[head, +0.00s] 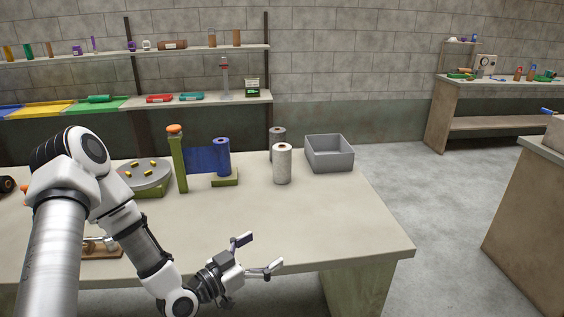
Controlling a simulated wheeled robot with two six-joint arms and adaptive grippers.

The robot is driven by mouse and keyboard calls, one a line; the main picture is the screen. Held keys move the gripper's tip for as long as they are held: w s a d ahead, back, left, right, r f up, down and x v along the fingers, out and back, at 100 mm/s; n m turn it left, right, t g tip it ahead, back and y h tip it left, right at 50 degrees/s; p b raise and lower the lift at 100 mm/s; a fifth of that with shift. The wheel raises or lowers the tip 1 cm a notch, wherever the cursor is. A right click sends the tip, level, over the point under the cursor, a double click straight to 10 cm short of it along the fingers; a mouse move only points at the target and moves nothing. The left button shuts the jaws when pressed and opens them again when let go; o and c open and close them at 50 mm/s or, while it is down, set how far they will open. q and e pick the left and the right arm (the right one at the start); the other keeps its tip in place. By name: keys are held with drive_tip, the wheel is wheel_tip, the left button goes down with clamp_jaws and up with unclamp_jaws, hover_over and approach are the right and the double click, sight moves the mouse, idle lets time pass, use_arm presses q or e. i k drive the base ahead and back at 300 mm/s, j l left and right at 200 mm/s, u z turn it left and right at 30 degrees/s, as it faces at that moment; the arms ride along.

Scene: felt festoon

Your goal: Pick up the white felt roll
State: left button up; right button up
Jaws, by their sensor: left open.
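The white felt roll (282,164) stands upright on the table, with a reddish-brown core showing at its top. A grey-brown roll (277,136) stands close behind it and is partly hidden by it. My left gripper (259,254) is open and empty near the table's front edge. It is in front of the white roll and a little to its left, clearly apart from it. My right gripper is not in view.
On the table (340,216), a grey open bin (330,153) stands right of the rolls. Left of them are a blue roll (223,157) on a green stand with a post (178,160), and a round plate (143,177) with yellow pieces. The front right tabletop is clear.

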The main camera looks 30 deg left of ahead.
sight(281, 153)
drive_tip(key=i+j, duration=1.1)
drive_tip(key=i, duration=0.15)
